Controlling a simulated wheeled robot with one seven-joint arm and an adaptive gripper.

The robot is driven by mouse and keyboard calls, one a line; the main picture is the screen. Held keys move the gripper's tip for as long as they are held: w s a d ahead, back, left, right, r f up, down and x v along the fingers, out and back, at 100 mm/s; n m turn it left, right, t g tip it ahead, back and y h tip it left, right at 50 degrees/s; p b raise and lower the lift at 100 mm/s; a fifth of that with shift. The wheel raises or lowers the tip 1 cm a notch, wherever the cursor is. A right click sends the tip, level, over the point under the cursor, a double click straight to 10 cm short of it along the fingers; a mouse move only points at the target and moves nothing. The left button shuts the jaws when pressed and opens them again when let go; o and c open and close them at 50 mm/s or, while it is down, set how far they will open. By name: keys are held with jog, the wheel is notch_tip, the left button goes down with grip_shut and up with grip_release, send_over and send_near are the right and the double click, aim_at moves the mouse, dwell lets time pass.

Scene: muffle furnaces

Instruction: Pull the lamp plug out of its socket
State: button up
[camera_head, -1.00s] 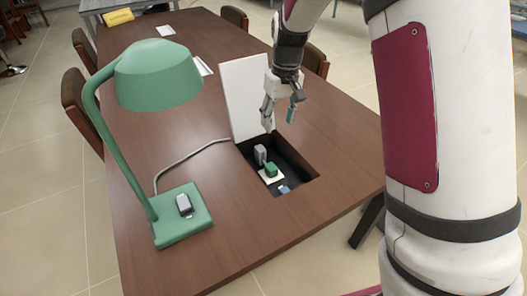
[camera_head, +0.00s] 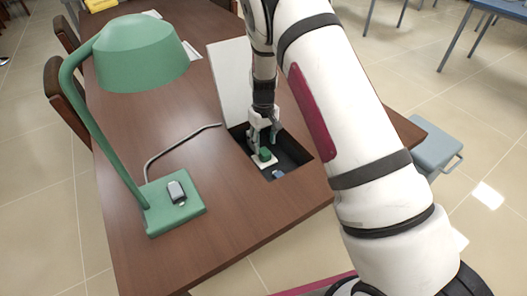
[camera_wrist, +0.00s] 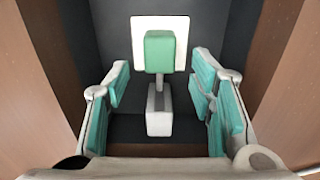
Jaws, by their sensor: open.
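In the head view a green block (camera_head: 265,154) sits on a white socket plate (camera_head: 262,164) inside a dark recess (camera_head: 291,158) in the table; it looks like the plug. The wrist view shows the green block (camera_wrist: 159,51) on the white plate (camera_wrist: 180,28), with a grey block (camera_wrist: 159,122) beside it, joined or lined up by a thin grey stem. My gripper (camera_head: 263,140) is open, pointing down into the recess over these parts. In the wrist view its fingers stand left and right of the grey block, with visible gaps. I cannot tell the fingertips' height over the plate.
The green desk lamp (camera_head: 140,55) stands left on the table (camera_head: 190,225), its grey cord (camera_head: 180,145) running to the recess. A white lid (camera_head: 231,85) stands upright behind the recess. The recess walls are close around my gripper.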

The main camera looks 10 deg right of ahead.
aim_at(264, 150)
jog(key=shift+f, duration=2.55)
grip_shut()
